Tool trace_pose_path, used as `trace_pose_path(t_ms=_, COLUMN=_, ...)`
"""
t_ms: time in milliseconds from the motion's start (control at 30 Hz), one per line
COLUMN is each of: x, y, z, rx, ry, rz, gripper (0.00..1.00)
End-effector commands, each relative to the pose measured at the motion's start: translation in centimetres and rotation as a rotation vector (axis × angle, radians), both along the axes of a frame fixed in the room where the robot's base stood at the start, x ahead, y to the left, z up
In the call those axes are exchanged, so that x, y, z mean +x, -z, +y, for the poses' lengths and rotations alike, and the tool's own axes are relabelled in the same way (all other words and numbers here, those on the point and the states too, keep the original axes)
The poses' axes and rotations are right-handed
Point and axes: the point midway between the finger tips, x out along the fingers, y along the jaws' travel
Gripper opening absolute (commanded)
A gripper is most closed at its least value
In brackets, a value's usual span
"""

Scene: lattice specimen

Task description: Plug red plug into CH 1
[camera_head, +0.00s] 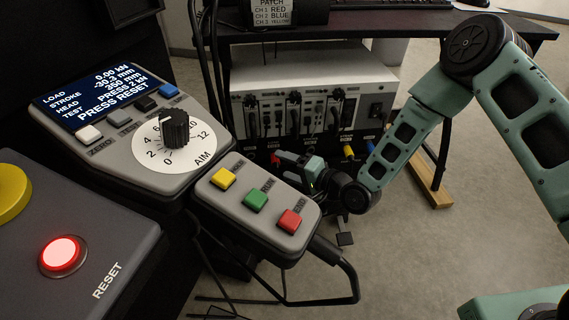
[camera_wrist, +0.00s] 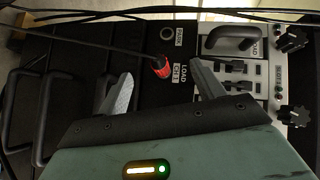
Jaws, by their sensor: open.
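The red plug (camera_wrist: 161,67) shows in the wrist view beside the CH 1 LOAD label (camera_wrist: 177,72), its front end toward the dark panel. A dark cable runs from it to the upper left. I cannot tell how deep it sits in the socket, which it hides. My gripper (camera_wrist: 160,86) is open, with one finger on each side of the plug and visible gaps to both. An empty round PARK socket (camera_wrist: 167,33) is above the plug. In the head view, my gripper (camera_head: 290,162) is low before the rack, with a small red part near its tip.
The white amplifier rack (camera_head: 310,90) stands under a dark desk, with yellow (camera_head: 348,152) and blue (camera_head: 370,142) plugs below it. A control pendant (camera_head: 255,203) is in front on the left. A black handle (camera_wrist: 233,36) and knobs stick out beside my gripper.

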Motion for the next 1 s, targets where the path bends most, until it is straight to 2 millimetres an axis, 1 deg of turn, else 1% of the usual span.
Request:
trace_pose_path(t_ms=433, x=-1.8, y=-0.5, z=-2.2, rx=-0.001, ry=0.001, rz=0.002, gripper=0.67)
trace_pose_path(t_ms=1000, x=-2.1, y=-0.6, z=-2.5, rx=-0.001, ry=0.000, rz=0.001, gripper=0.67)
